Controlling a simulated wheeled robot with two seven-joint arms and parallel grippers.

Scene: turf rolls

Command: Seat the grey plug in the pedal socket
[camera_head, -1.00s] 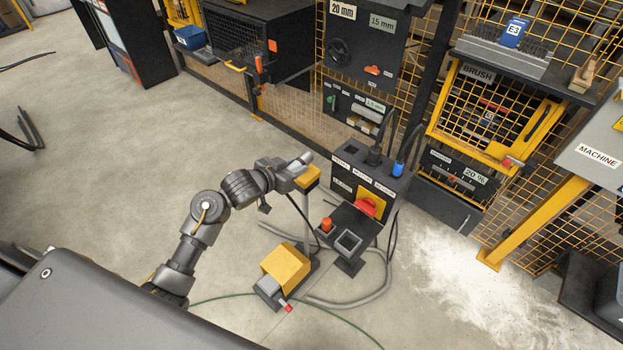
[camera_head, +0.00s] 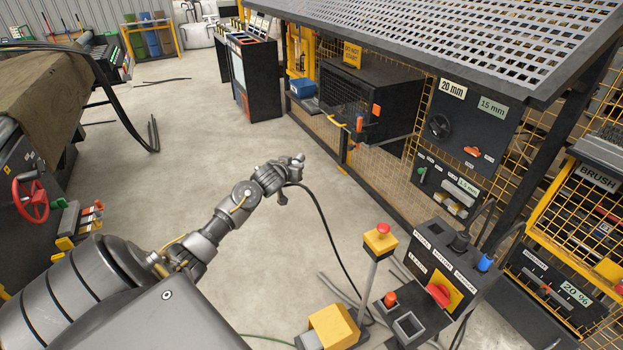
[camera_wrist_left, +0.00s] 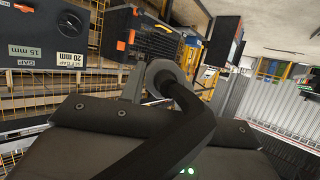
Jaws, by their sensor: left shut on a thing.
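My left gripper (camera_head: 278,176) is shut on the grey plug, held in the air left of the yellow button post. The plug shows in the left wrist view as a round grey end (camera_wrist_left: 161,74) with a thick black cable (camera_wrist_left: 186,105). In the head view its cable (camera_head: 328,222) hangs down to the right. The dark control box (camera_head: 436,262) stands at lower right, with a black plug (camera_head: 460,243) and a blue plug (camera_head: 485,263) in its top. Its labels are too small to read, so I cannot tell which socket is the pedal's. My right gripper is not in view.
A post with a red button on a yellow head (camera_head: 380,240) stands between gripper and box. Mesh fencing and machines line the right. The floor left of the post is clear.

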